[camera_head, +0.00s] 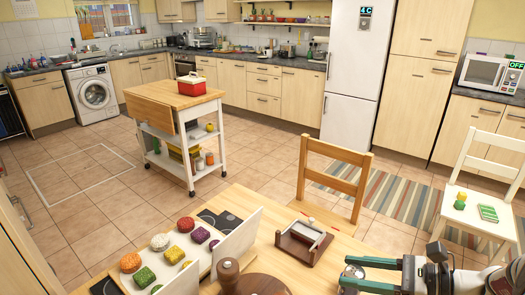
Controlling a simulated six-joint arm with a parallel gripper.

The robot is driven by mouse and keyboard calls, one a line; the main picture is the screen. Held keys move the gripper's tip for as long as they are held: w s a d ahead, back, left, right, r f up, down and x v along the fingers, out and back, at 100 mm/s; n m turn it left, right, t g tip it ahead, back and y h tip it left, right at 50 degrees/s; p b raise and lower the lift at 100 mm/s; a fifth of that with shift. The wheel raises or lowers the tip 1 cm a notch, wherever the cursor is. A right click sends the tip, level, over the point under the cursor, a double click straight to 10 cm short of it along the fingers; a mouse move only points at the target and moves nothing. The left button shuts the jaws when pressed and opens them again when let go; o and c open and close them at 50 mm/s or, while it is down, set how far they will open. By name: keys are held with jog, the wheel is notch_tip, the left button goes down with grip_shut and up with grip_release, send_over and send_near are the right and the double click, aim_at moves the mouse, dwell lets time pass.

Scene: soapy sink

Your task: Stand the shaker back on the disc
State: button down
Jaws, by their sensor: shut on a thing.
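My gripper (352,274) is at the bottom right, reaching in from the right edge over the wooden table. Its two greenish fingers are closed around a small silvery, glassy thing (352,271), which looks like the shaker. Whether it touches the table, and how it is tilted, I cannot tell. A round brown wooden disc (264,284) lies at the bottom centre, left of my gripper and clearly apart from it, partly cut off by the frame. A dark brown wooden mill (229,276) stands upright at the disc's left side.
A wooden holder (303,242) with a pale top sits between disc and gripper, farther back. A tray (207,262) of several coloured round and square pieces is at the left. A wooden chair (335,172) stands behind the table (325,275). Bare tabletop lies between disc and gripper.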

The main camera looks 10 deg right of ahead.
jog(key=w+a+r, duration=0.2)
jog(key=a+r, duration=0.2)
jog(key=a, duration=0.3)
jog(key=w+a+r, duration=0.3)
jog(key=a+r, duration=0.1)
jog(key=a, duration=0.2)
jog(key=w+a+f+n+g, duration=0.1)
jog(key=w+f, duration=0.1)
jog(key=f, duration=0.6)
jog(key=w+a+f+n+g+y, duration=0.1)
jog(key=w+a+f+n+g, duration=0.1)
jog(key=f, duration=0.5)
jog(key=w+a+f+n+g+y, duration=0.1)
jog(key=w+f, duration=0.3)
jog(key=f, duration=0.4)
jog(key=shift+w+a+f+g, duration=0.1)
jog(key=shift+a+f+g, duration=0.2)
jog(key=shift+a+g, duration=0.25)
jog(key=shift+f, duration=0.1)
jog(key=c, duration=0.5)
grip_release()
jog(key=shift+c, duration=0.2)
jog(key=shift+d+r, duration=0.1)
jog(key=shift+r, duration=0.1)
jog(key=v, duration=1.1)
jog(key=shift+d, duration=0.35)
